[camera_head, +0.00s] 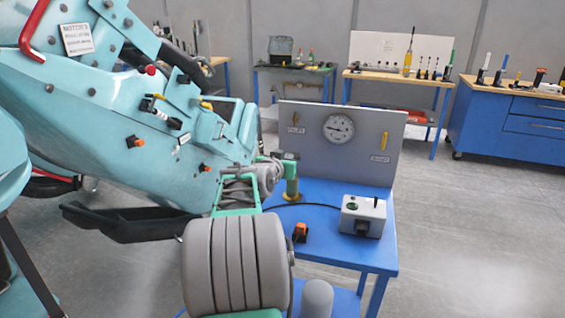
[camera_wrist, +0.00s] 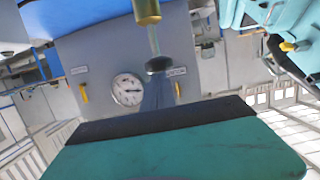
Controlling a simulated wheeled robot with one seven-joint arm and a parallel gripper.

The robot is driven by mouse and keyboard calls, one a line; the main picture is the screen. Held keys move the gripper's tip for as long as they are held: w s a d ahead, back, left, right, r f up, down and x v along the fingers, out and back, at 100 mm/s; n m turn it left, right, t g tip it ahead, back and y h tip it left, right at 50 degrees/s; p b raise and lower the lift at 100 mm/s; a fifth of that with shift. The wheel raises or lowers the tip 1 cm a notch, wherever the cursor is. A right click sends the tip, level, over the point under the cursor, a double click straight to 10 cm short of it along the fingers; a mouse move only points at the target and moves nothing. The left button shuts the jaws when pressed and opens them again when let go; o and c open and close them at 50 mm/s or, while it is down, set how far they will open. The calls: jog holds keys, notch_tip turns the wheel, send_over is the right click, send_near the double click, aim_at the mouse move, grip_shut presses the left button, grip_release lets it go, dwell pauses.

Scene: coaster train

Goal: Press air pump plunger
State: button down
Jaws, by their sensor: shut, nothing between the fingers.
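The air pump (camera_head: 291,190) stands on the blue table, with a brass-coloured body. In the wrist view, which looks upside down, its brass body (camera_wrist: 146,10) is at the top edge. A thin pale rod runs from it to a dark plunger knob (camera_wrist: 158,65). My gripper (camera_head: 286,156) is shut and empty close to the pump's top in the head view, where it hides the knob. Its teal and black end (camera_wrist: 160,118) fills the lower wrist view, on the knob's side away from the brass body. Whether it touches the knob cannot be told.
A grey panel (camera_head: 375,135) with a round gauge (camera_head: 338,128) and yellow handles stands behind the pump. A grey box (camera_head: 362,216) and an orange-black item (camera_head: 300,232) share the blue table (camera_head: 337,253). Workbenches stand farther back.

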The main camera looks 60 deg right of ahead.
jog(key=v, duration=0.6)
jog(key=shift+r+b, duration=0.25)
jog(key=shift+b, duration=0.1)
jog(key=shift+a, duration=0.15)
dwell(0.6)
dwell(0.5)
jog(key=w+a+f+n+t+y, duration=0.25)
jog(key=w+a+f, duration=0.2)
jog(key=a, duration=0.35)
jog(key=w+a+f+n+t+y, duration=0.1)
jog(key=w+a+f+n+y, duration=0.15)
jog(key=w+a, duration=0.45)
jog(key=a+f+n+y, duration=0.2)
jog(key=a+f+y, duration=0.1)
jog(key=a, duration=0.7)
jog(key=a+f+n+y, duration=0.3)
jog(key=a+f, duration=0.1)
jog(key=a, duration=0.6)
jog(key=s+a+f+n+g+y, duration=0.2)
jog(key=s+a, duration=0.3)
jog(key=a, duration=0.4)
jog(key=s+a+f+n+g+y, duration=0.1)
jog(key=s+a+f+n, duration=0.3)
jog(key=a, duration=0.6)
jog(key=shift+s+n+g+y, duration=0.35)
jog(key=shift+s+y, duration=0.25)
jog(key=shift+s, duration=0.25)
